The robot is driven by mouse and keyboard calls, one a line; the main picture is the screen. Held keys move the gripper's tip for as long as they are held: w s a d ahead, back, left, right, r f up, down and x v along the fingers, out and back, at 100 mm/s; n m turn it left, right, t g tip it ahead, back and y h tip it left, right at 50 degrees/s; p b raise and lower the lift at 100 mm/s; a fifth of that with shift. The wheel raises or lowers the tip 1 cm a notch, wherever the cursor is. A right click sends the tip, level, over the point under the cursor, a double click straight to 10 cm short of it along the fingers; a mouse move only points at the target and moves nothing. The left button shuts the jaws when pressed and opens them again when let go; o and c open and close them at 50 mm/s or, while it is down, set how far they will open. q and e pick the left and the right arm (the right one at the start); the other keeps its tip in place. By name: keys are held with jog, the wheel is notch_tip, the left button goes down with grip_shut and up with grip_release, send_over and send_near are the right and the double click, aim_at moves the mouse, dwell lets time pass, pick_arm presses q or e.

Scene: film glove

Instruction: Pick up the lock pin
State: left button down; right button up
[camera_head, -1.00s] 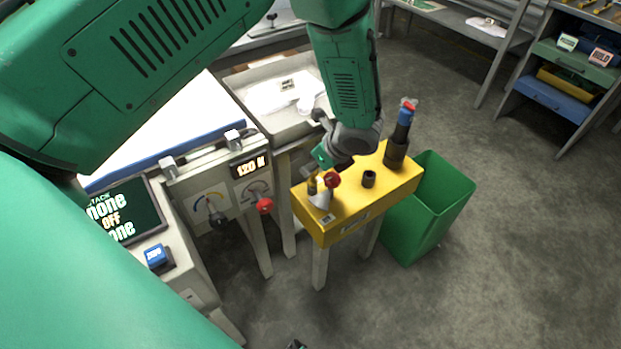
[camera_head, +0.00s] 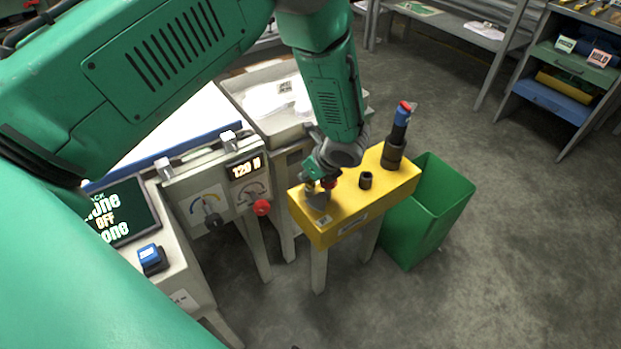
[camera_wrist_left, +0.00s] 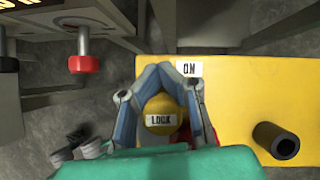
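The lock pin shows in the left wrist view as a round yellow head (camera_wrist_left: 160,115) labelled LOCK, between the fingers of my left gripper (camera_wrist_left: 163,72). The fingertips lie close together beyond the head. I cannot tell whether they press on the pin. In the head view my left gripper (camera_head: 316,185) is low over the left end of the yellow block (camera_head: 345,222) and hides the pin. A red knob (camera_head: 329,184) shows beside the gripper. A grey wedge-shaped piece (camera_head: 318,201) is below it. My right gripper is in neither view.
A dark hollow socket (camera_head: 366,180) and a blue-and-black tool with a red top (camera_head: 399,137) stand on the block. A green bin (camera_head: 440,205) is right of it. A control panel with a red knob (camera_head: 262,207) is left, and a grey tray (camera_head: 290,130) is behind.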

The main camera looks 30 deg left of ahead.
pick_arm(q)
jog(key=shift+a+r, duration=0.15)
jog(key=shift+r, duration=0.3)
notch_tip(320, 180, up, 9)
jog(key=p, duration=0.2)
jog(key=shift+c, duration=2.4)
grip_release()
